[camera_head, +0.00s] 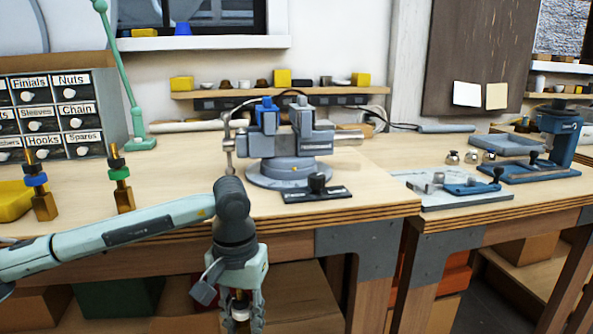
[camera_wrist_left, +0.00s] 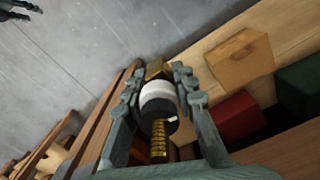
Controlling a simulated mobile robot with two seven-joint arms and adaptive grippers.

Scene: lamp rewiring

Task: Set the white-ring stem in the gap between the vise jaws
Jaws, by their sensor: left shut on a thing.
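My left gripper (camera_head: 241,310) hangs in front of the bench's front edge, below the top. It is shut on the white-ring stem (camera_head: 240,309), a brass threaded stem with a white ring and a dark collar. The stem also shows between the fingers in the left wrist view (camera_wrist_left: 158,98). The grey vise (camera_head: 290,150) stands on the bench above and right of the gripper, on a round base, with blue pieces at its jaws.
A blue-ring stem (camera_head: 40,190) and a green-ring stem (camera_head: 121,185) stand upright at the left of the bench. A black plate with a knob (camera_head: 317,190) lies before the vise. The labelled drawer cabinet (camera_head: 60,110) and green lamp arm (camera_head: 120,70) stand at back left.

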